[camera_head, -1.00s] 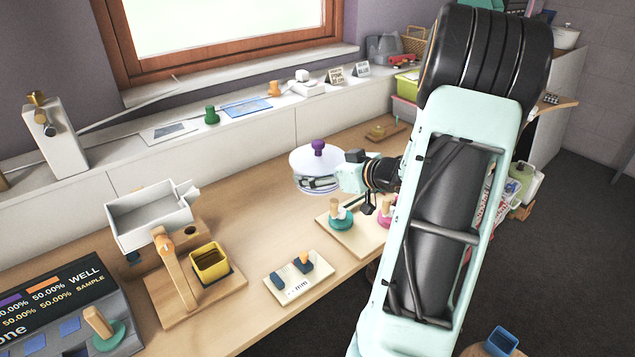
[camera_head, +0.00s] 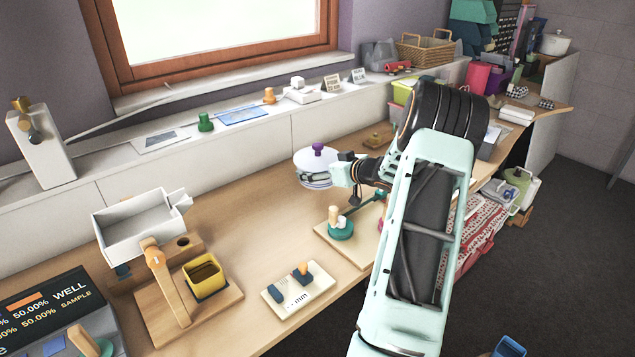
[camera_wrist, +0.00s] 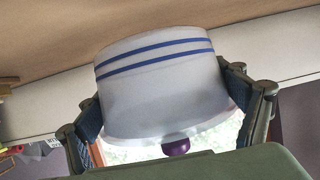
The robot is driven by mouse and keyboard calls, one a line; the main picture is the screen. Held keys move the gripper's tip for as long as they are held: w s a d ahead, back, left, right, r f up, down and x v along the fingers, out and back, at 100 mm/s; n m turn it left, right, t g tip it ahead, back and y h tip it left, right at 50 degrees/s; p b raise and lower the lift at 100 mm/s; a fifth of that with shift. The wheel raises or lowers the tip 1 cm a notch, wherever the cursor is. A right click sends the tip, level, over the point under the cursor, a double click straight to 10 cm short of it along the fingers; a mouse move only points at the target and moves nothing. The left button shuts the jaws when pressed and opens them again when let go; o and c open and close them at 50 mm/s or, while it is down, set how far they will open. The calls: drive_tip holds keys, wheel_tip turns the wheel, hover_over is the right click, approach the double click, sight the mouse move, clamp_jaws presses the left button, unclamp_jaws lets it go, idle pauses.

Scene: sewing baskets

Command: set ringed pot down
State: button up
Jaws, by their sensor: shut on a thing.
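The ringed pot (camera_head: 318,180) is white with a pale lid and a purple knob (camera_head: 319,147). It is upright over the back part of the wooden table, near the white ledge. In the wrist view the pot (camera_wrist: 165,85) appears upside down, with two blue rings near its base and the knob by the lower edge. My gripper (camera_head: 338,175) is shut on the pot, one finger on each side of its wall. I cannot tell whether its base touches the table.
A board with pegs (camera_head: 340,230) stands in front of the pot, partly behind my arm. A small "mm" board (camera_head: 298,290), a yellow cup (camera_head: 205,276) and a white tray (camera_head: 140,225) are to the left. Bare table (camera_head: 245,205) lies left of the pot.

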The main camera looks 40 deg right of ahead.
drive_tip(key=shift+w+d+f, duration=0.25)
drive_tip(key=shift+w+f, duration=0.3)
drive_tip(key=shift+f, duration=0.2)
drive_tip(key=shift+w+d+f+b, duration=0.15)
drive_tip(key=shift+f+b, duration=0.45)
drive_tip(key=shift+f, duration=1.05)
drive_tip(key=shift+f, duration=0.1)
drive_tip(key=o, duration=1)
